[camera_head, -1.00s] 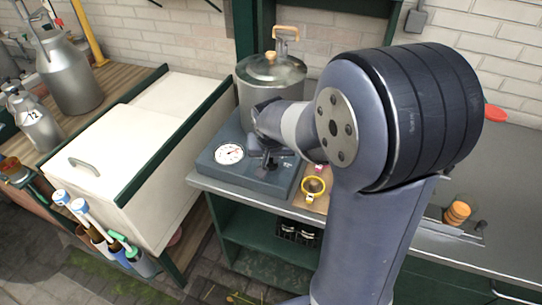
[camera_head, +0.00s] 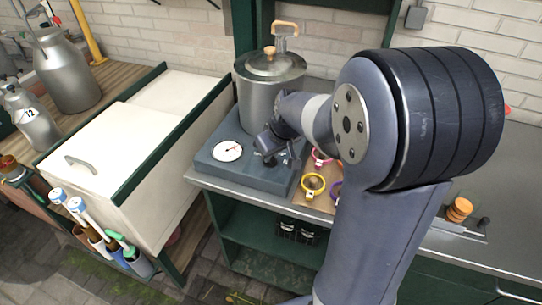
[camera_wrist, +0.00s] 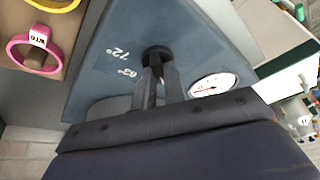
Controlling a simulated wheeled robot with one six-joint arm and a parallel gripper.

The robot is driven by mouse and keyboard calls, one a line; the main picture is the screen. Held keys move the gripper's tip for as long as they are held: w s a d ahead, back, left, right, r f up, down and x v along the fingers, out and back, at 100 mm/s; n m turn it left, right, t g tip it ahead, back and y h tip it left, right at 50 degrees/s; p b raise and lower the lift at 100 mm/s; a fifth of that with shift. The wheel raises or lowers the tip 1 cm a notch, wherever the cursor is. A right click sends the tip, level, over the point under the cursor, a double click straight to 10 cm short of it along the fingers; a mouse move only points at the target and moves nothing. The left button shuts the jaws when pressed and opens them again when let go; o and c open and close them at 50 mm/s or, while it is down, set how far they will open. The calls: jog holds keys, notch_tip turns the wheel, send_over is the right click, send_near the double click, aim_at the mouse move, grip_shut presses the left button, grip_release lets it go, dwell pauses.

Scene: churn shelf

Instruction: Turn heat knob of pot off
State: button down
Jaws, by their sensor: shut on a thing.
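The steel pot (camera_head: 262,92) with a wooden-knobbed lid stands on a blue-grey heater base (camera_head: 225,168). The base also shows in the wrist view (camera_wrist: 105,40), with temperature marks printed on it. A dark heat knob (camera_wrist: 156,56) sits on the base beside the round white dial (camera_wrist: 212,86); the dial also shows in the head view (camera_head: 228,151). My gripper (camera_wrist: 157,72) is shut on the knob, its two fingers on either side of it. In the head view my gripper (camera_head: 272,150) is at the base's front, and the knob is mostly hidden.
Colored rings, including a yellow one (camera_head: 313,184) and a pink one (camera_wrist: 32,52), lie on a board right of the base. A white lidded chest (camera_head: 110,165) with green edges stands left. Orange discs (camera_head: 459,209) sit on the counter at right.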

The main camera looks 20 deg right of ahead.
jog(key=shift+n+y+b, duration=0.5)
jog(key=shift+n+b, duration=0.25)
jog(key=shift+n, duration=0.45)
jog(key=c, duration=1.5)
grip_release()
jog(key=shift+d+r, duration=0.1)
jog(key=v, duration=1)
jog(key=shift+d+r, duration=0.1)
jog(key=shift+r, duration=0.3)
jog(key=shift+g, duration=0.3)
jog(key=x, duration=1.1)
jog(key=shift+w, duration=0.1)
